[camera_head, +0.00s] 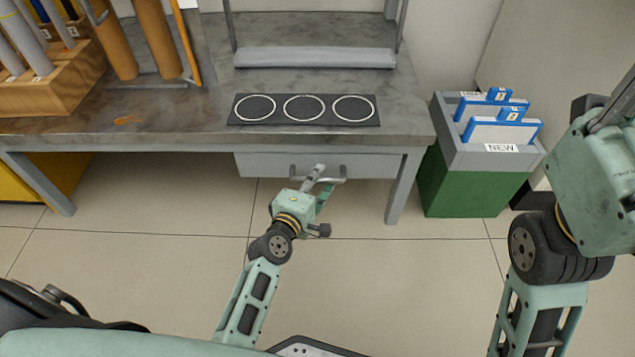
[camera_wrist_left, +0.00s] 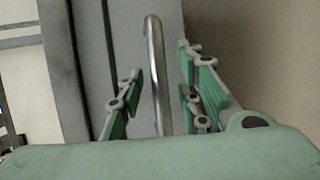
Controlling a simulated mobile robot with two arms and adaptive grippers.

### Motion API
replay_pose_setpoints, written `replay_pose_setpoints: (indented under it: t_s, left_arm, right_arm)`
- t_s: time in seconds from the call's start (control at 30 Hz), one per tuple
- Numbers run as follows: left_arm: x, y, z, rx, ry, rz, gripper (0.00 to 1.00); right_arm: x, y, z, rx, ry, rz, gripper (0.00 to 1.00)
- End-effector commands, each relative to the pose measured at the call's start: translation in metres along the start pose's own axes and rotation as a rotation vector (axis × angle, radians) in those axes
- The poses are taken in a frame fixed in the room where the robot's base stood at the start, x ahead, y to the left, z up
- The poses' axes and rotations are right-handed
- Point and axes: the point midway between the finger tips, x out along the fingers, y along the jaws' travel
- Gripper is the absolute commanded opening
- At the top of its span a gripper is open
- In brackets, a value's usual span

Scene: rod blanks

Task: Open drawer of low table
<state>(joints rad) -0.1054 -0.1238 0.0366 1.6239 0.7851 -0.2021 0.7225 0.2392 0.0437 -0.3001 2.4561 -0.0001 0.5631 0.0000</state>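A grey drawer (camera_head: 262,165) sits under the right part of the grey table (camera_head: 180,128), and its front looks flush below the tabletop. A metal bar handle (camera_head: 335,180) runs across the drawer front. My left gripper (camera_head: 319,182) is at the handle. In the left wrist view the handle (camera_wrist_left: 154,75) stands between the two green fingers of the left gripper (camera_wrist_left: 160,92), with gaps on both sides, so the gripper is open around it. My right arm shows at the right edge of the head view, but its fingers are out of the picture.
On the table lie a black mat (camera_head: 304,110) with three white rings and a wooden block (camera_head: 55,85) holding rods. A grey and green bin (camera_head: 465,185) with blue-edged cards stands right of the table. The tiled floor (camera_head: 150,260) before the table is clear.

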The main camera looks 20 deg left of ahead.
Motion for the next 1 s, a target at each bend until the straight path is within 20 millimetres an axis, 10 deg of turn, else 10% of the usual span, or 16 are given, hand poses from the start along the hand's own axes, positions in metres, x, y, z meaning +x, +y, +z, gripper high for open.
replay_pose_setpoints:
  t_s: [0.23, 0.6, 1.0]
  left_arm:
    - [0.0011, -0.0003, 0.0002, 0.0, 0.0, -0.001, 0.33]
    - [0.0009, -0.0004, 0.0002, 0.0, 0.0, -0.001, 0.01]
    - [0.0008, -0.0008, 0.0002, -0.002, 0.0, -0.002, 0.0]
  right_arm:
    - [0.0007, -0.0001, -0.0001, 0.0, 0.001, -0.001, 0.31]
    - [0.0005, -0.0002, 0.0002, 0.0, 0.0, 0.0, 0.31]
    - [0.0003, -0.0001, 0.0002, 0.0, 0.0, 0.0, 0.31]
